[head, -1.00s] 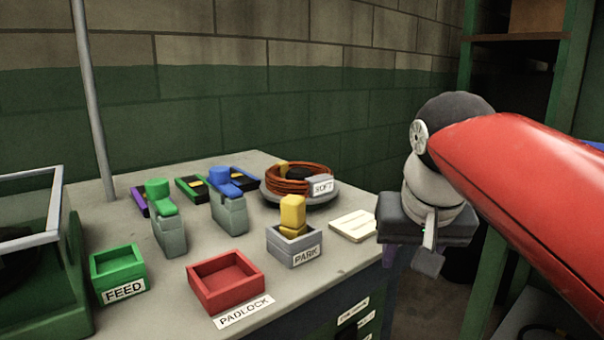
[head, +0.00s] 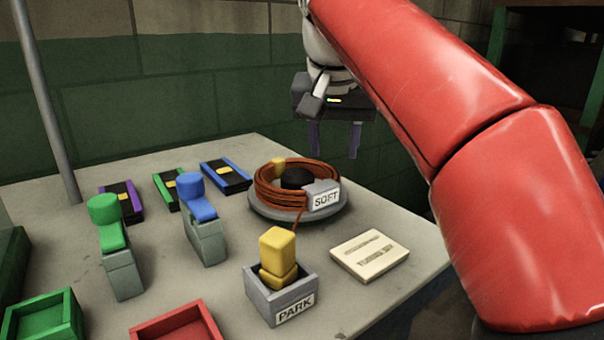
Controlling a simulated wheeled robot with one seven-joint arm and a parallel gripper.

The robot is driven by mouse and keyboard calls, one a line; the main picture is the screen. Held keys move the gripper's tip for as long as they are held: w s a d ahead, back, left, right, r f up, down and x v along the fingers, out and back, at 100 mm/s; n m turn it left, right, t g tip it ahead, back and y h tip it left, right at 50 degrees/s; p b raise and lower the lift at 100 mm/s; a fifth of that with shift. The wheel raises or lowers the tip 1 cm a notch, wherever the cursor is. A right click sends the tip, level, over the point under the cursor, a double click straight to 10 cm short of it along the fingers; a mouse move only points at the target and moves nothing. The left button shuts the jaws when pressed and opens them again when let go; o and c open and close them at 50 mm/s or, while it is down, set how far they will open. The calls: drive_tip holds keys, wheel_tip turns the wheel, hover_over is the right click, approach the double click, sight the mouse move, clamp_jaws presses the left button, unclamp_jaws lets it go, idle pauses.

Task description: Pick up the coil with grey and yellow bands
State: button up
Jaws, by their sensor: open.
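The coil (head: 268,193) is a ring of orange-brown hose or cable lying on a round grey plate (head: 262,213). A yellow band (head: 279,163) shows on its far side and a grey block lettered SOFT (head: 323,196) at its right front. A black hub (head: 297,179) stands in its middle, and a loose end runs towards the yellow block. My gripper (head: 334,148) points down with its two purple fingers apart and empty. In the picture it is above and a little right of the coil, not touching it.
A grey PARK box (head: 254,291) holding a yellow block (head: 278,251) stands in front. A pale card (head: 370,255) lies right of it. Green (head: 109,226) and blue (head: 190,192) topped holders stand left. Red (head: 178,332) and green (head: 44,310) trays are nearest.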

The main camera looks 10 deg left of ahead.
sight(336, 175)
drive_tip(key=b+x, duration=0.1)
drive_tip(key=x, duration=0.2)
drive_tip(key=b+x, duration=0.1)
drive_tip(key=x, duration=0.2)
drive_tip(key=shift+d+f, duration=0.2)
drive_tip(key=shift+f, duration=0.25)
clamp_jaws()
drive_tip(key=shift+r, duration=0.15)
idle(0.8)
